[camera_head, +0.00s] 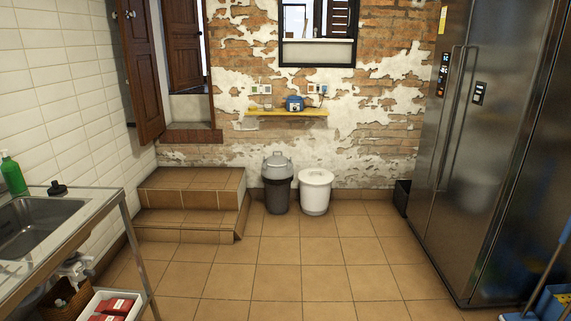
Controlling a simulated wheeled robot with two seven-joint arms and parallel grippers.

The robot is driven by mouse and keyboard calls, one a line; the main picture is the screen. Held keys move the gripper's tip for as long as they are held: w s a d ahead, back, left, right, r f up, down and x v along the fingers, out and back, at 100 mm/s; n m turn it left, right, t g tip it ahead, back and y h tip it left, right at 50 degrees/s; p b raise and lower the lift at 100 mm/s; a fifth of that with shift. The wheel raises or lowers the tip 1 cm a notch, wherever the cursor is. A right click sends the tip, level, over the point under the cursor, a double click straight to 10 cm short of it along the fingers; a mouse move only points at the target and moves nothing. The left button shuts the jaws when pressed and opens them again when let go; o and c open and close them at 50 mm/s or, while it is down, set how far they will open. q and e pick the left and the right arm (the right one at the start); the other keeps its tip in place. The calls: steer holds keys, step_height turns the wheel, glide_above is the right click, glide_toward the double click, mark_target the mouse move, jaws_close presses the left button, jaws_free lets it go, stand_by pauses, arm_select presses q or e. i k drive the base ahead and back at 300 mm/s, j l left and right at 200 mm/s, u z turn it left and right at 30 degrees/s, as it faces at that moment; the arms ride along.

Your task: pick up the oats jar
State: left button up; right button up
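I cannot make out anything that is clearly an oats jar. On a yellow wall shelf (287,112) at the back stand a blue object (294,103) and a small item to its left, too small to identify. Neither of my grippers is in view.
A sink counter (62,240) with a green bottle (13,174) stands at left, a white tray (128,296) with red packages below. Tiled steps (190,180), a grey bin (278,190) and a white bin (314,192) are at the back. A metal fridge (470,150) is right. The middle floor is clear.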

mark_target(268, 102)
steer(key=i, duration=5.05)
